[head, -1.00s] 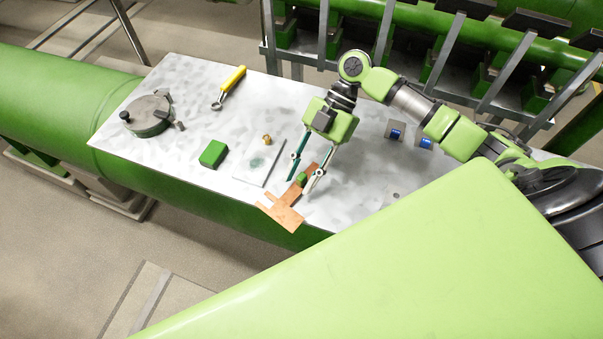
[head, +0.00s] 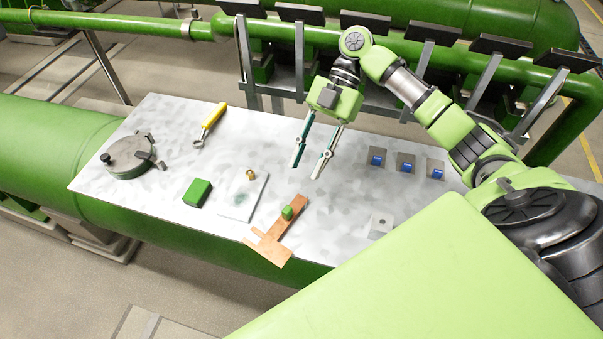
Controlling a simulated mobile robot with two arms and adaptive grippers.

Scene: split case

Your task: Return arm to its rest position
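My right arm (head: 455,125) comes in from the right over the metal table (head: 340,215). My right gripper (head: 308,172) hangs above the table with its two fingers apart, open and empty. A copper-brown T-shaped piece (head: 268,243) with a small green block (head: 287,212) on it lies below and left of the fingertips, apart from them. My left gripper does not show.
A green block (head: 197,193), a light plate (head: 240,203) with a small brass piece (head: 251,174), a yellow-handled tool (head: 213,116) and a round grey case (head: 130,157) lie to the left. Blue-faced blocks (head: 405,162) stand at the right. Green pipes and metal posts rise behind.

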